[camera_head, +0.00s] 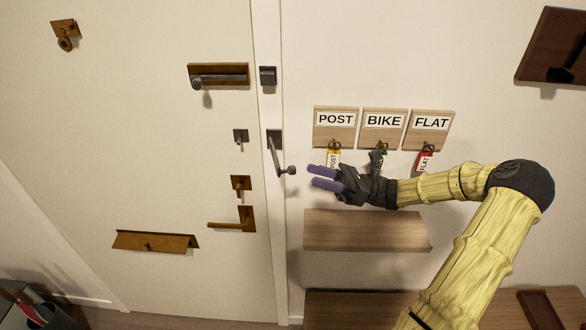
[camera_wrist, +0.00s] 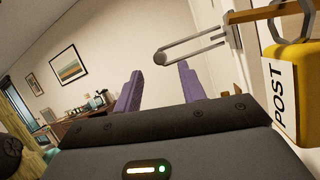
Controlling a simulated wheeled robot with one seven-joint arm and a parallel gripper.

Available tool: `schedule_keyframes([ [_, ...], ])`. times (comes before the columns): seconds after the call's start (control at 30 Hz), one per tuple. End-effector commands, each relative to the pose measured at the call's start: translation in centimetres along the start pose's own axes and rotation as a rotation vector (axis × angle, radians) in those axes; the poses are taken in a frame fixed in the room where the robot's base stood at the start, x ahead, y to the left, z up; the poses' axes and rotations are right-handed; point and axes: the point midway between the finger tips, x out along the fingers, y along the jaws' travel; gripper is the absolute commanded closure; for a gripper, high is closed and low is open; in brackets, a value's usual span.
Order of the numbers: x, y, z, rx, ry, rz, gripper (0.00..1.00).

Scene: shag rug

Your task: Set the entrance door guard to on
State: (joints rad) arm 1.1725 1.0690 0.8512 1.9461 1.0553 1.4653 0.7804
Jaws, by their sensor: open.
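The entrance door (camera_head: 150,130) stands flat in its frame at the left of the head view. What looks like the door guard is a grey plate (camera_head: 275,140) on the door frame with a hinged bar (camera_head: 281,162) sticking out. In the wrist view the guard's bar is a long narrow metal loop (camera_wrist: 192,46), beyond and above the fingers. My gripper (camera_head: 318,177) is open and empty, its purple fingers pointing left just right of the bar's end. The fingers also show in the wrist view (camera_wrist: 160,78), apart from the loop.
POST (camera_head: 335,119), BIKE (camera_head: 384,121) and FLAT (camera_head: 431,122) key plaques hang close above my gripper; the yellow POST tag (camera_wrist: 298,95) is very near. A wooden shelf (camera_head: 365,230) lies below. The door carries a bolt (camera_head: 218,75), a handle (camera_head: 235,222) and a letter flap (camera_head: 155,241).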

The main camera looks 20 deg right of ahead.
Motion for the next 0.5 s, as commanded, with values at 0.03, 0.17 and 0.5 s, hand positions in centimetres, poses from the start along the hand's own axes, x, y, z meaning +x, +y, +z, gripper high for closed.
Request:
schedule_keyframes([
  [0.03, 0.6, 0.1, 0.2, 0.001, 0.000, 0.003, 0.59],
  [0.17, 2.5, 0.2, 0.2, 0.004, 0.001, 0.005, 0.59],
  [0.5, 6.8, 0.1, 0.1, 0.001, 0.002, 0.003, 0.59],
])
